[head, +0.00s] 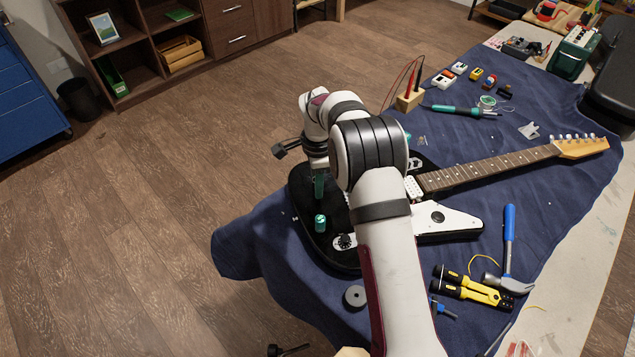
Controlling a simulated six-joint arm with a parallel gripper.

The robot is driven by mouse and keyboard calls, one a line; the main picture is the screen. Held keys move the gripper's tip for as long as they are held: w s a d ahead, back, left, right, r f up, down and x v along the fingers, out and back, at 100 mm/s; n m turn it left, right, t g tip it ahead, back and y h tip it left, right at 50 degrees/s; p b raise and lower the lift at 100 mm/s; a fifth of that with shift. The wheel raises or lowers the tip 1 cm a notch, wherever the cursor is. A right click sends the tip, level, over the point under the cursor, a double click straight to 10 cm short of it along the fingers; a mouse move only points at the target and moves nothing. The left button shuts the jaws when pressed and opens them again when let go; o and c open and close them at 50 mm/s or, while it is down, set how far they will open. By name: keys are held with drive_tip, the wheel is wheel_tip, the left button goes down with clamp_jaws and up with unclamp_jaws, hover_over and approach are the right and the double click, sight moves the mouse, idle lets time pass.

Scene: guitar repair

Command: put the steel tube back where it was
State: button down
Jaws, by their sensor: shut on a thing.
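My gripper (319,188) points down over the black body of the electric guitar (302,192), at its left end. It is shut on a narrow dark teal-looking piece, which I take to be the steel tube; at this size I cannot tell its surface from the fingers. A short teal cylinder (320,222) with a pale top shows just below the fingertips, over the guitar body. I cannot tell whether it touches the fingers. My arm hides the middle of the guitar body.
The guitar neck (490,168) extends right across the blue cloth (270,233). A wooden block with probes (409,98) and a soldering iron (460,109) lie behind.

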drive_tip(key=shift+f, duration=0.15)
drive_tip(key=c, duration=0.6)
unclamp_jaws()
drive_tip(key=shift+c, duration=0.2)
wheel_tip(320, 180, up, 12)
drive_tip(key=r, duration=0.1)
drive_tip(key=s+d+r+n, duration=0.35)
drive_tip(key=s+r, duration=0.35)
drive_tip(key=s, duration=0.4)
drive_tip(key=s+d+f+n+y, duration=0.1)
drive_tip(key=s+f+n, duration=0.1)
drive_tip(key=s, duration=1.1)
drive_tip(key=s+d+f+n, duration=0.1)
drive_tip(key=s+n, duration=0.3)
drive_tip(key=s, duration=0.9)
drive_tip(key=shift+d+f+n+y, duration=0.35)
drive_tip(key=shift+d+f+y, duration=0.05)
drive_tip(key=shift+d, duration=0.2)
drive_tip(key=shift+s, duration=0.1)
